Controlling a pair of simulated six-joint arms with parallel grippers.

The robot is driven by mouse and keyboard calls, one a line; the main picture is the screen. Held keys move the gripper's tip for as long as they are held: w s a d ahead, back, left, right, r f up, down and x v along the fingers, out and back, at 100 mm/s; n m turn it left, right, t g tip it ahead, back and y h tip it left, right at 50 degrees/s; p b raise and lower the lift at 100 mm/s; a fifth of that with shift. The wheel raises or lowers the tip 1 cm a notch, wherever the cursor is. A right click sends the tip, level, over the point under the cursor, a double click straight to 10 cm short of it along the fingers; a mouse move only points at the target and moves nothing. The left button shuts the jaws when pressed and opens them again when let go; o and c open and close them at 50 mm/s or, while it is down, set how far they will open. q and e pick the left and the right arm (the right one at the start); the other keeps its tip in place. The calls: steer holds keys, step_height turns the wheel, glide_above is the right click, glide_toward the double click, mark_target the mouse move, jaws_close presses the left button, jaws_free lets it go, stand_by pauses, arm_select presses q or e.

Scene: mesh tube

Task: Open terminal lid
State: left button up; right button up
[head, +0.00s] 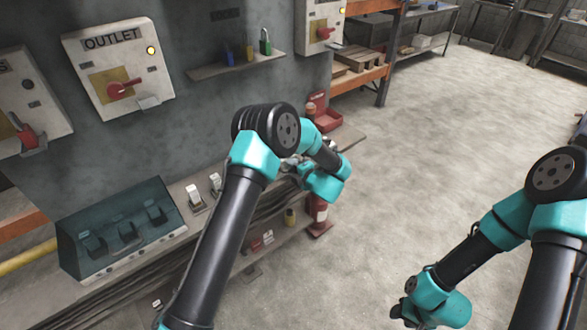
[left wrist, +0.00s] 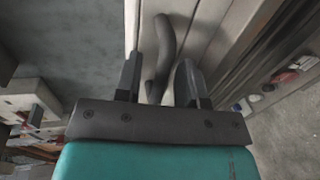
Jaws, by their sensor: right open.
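The terminal box stands at the lower left in the head view, with a tinted see-through lid (head: 110,207) over several dark parts. The lid looks closed. My left gripper (left wrist: 157,78) is open in the left wrist view, its two dark fingers apart. A dark curved piece shows between and beyond the fingers; I cannot tell whether they touch it. In the head view my left arm bends over the shelf, right of the terminal box, and hides most of that gripper. My right gripper (head: 400,311) is open at the bottom right, over the floor and far from the box.
An outlet panel (head: 103,88) with a red handle hangs on the wall above. A small wall shelf (head: 230,66) holds padlocks. Thick dark cables run below the ledge beside the box. A red bin (head: 328,120) stands behind my left arm. Floor at right is clear.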

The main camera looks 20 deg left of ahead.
arm_select(q)
jaws_close()
stand_by(0.4)
steer(key=shift+r, duration=0.1)
